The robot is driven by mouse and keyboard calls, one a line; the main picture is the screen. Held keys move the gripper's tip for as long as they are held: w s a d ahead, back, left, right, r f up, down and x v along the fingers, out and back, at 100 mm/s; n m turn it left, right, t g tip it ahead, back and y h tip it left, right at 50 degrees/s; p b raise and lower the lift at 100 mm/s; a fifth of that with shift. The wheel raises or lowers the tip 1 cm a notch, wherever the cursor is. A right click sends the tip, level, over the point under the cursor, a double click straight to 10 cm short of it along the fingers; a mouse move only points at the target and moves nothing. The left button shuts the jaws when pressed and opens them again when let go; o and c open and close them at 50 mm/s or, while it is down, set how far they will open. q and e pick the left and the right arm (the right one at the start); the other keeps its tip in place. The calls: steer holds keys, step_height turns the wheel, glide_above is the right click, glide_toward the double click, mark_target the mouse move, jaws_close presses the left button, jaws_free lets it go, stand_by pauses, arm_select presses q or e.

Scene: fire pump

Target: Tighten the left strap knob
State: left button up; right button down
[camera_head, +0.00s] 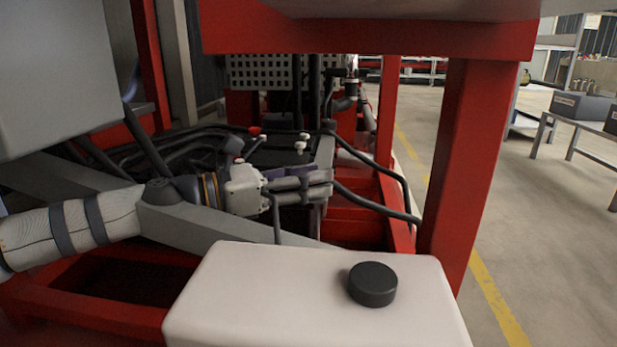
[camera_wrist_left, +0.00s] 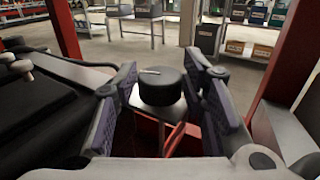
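A round black knob (camera_wrist_left: 162,88) with a short pale line on its top stands between the fingertips of my left gripper (camera_wrist_left: 163,90) in the left wrist view. Both dark-padded fingers are open, one on each side, with narrow gaps to the knob. In the head view my left gripper (camera_head: 318,186) reaches in from the left, low at the near side of the black battery (camera_head: 280,157). The knob between the fingers is hidden there. A grey bracket (camera_head: 325,151) with a dark knob on top (camera_head: 329,127) stands beyond the gripper. My right gripper is not in view.
A white tank (camera_head: 255,287) with a black cap (camera_head: 372,284) fills the near foreground. Red frame posts (camera_head: 465,165) stand on the right, and a red beam (camera_head: 368,37) crosses above. Black hoses (camera_head: 380,206) run close to the gripper. Open floor lies to the right.

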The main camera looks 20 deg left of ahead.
arm_select(q)
steer(key=c, duration=0.5)
steer(key=shift+w+a+r+m+g+h+p, duration=0.15)
steer(key=shift+m+g+h+p, duration=0.4)
steer(key=shift+m+g+h, duration=0.75)
steer(key=shift+m+g, duration=0.2)
steer(key=shift+g, duration=0.2)
steer(key=shift+w+f+m+g+h, duration=0.2)
steer(key=shift+m+g+h, duration=0.35)
steer(key=shift+g, duration=0.35)
steer(key=shift+m+g+h+b, duration=0.35)
steer(key=shift+m+g+b, duration=0.3)
steer(key=shift+g+b, duration=0.4)
steer(key=shift+a+m+g+b, duration=0.1)
steer(key=shift+m+g+b, duration=0.2)
steer(key=shift+g+b, duration=0.05)
steer(key=shift+r, duration=0.1)
